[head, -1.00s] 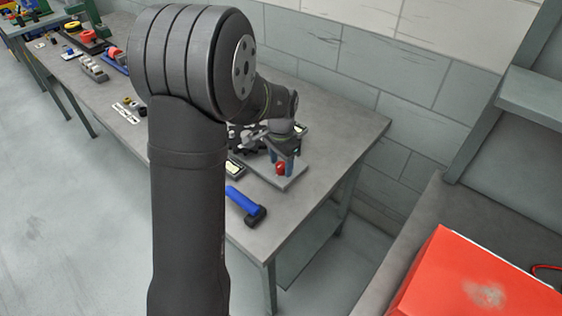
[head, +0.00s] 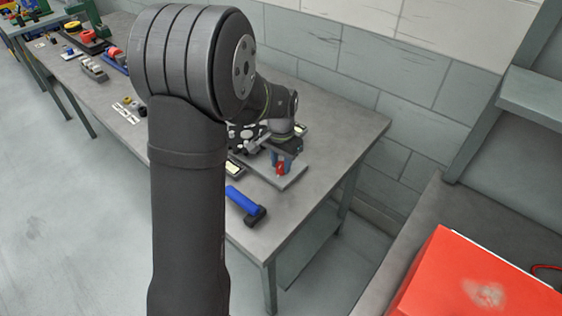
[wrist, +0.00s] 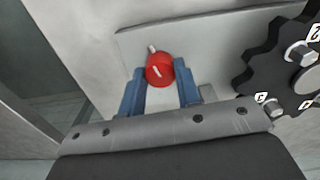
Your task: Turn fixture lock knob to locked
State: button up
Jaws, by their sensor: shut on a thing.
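The red fixture lock knob (wrist: 159,68) has a white line on its face and stands on a grey fixture plate (wrist: 205,42) in the wrist view. A small pale peg (wrist: 151,48) shows just past the knob. My gripper (wrist: 161,80) has its two blue fingers on either side of the knob, shut on it. In the head view the knob (head: 281,169) is partly covered by the fingers of my gripper (head: 281,162), which points down at the plate (head: 294,178) near the bench's right end.
A dark toothed wheel (wrist: 265,65) with bolts stands right of the knob in the wrist view. A blue-handled tool (head: 243,203) lies on the bench (head: 340,125) near its front edge. Small parts lie along the bench to the left. A red box (head: 470,275) is at the lower right.

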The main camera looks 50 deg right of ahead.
aim_at(281, 165)
jog(key=n, duration=1)
jog(key=shift+n, duration=0.4)
jog(key=shift+d+n, duration=0.1)
jog(key=shift+n, duration=1.8)
jog(key=o, duration=1)
jog(key=shift+c, duration=0.2)
jog(key=shift+r, duration=0.1)
notch_tip(281, 165, up, 17)
jog(key=shift+r, duration=0.15)
